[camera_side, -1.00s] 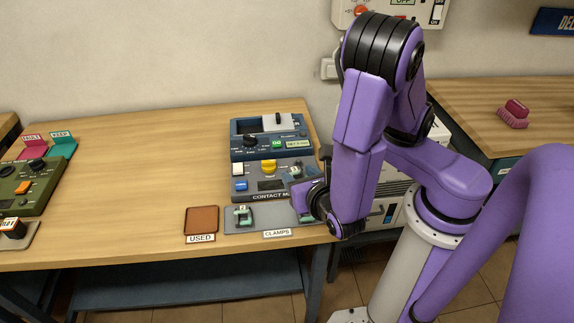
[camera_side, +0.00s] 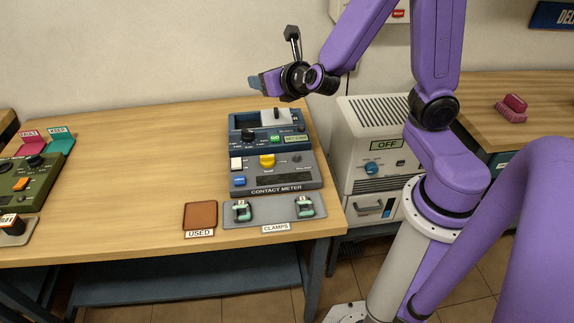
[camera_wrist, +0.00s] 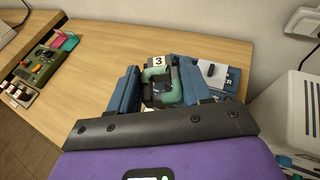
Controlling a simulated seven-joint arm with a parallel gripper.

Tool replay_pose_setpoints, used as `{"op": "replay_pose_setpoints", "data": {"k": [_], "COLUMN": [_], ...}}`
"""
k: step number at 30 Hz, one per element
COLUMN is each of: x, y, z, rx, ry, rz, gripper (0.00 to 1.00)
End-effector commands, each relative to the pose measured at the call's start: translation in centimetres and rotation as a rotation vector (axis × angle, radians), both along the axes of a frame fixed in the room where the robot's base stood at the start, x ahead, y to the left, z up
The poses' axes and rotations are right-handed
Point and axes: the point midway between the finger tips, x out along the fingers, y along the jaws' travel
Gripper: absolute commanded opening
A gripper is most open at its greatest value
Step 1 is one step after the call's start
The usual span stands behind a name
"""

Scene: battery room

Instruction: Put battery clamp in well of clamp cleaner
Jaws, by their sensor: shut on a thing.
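My gripper (camera_side: 256,83) is high above the back of the bench. In the wrist view, its blue fingers (camera_wrist: 160,90) are shut on a green and dark battery clamp (camera_wrist: 164,86) with a white tag "3". The held clamp is not clear in the side view. The dark blue unit with a black dial and green button (camera_side: 260,133), which I take for the clamp cleaner, stands below at the back of the bench. A pale plate with a black knob (camera_side: 277,117) sits on its top, beside a dark recess. My fingers partly hide the unit in the wrist view.
The grey contact meter (camera_side: 278,183) stands in front of the blue unit. Two more clamps stand on the clamps tray (camera_side: 272,212), left (camera_side: 242,210) and right (camera_side: 305,207). A brown "USED" pad (camera_side: 201,216) lies left of the tray. The bench's middle is clear.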

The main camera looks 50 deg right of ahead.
Motion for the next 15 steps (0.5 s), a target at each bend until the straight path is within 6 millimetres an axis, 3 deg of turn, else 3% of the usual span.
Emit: {"op": "replay_pose_setpoints", "data": {"k": [8, 15], "x": [-1.9, -7.1], "y": [3.1, 7.3], "z": [-3.1, -7.9], "rx": [-0.008, -0.012], "ry": [0.007, 0.002], "rz": [-0.023, -0.117], "gripper": [0.16, 0.16]}}
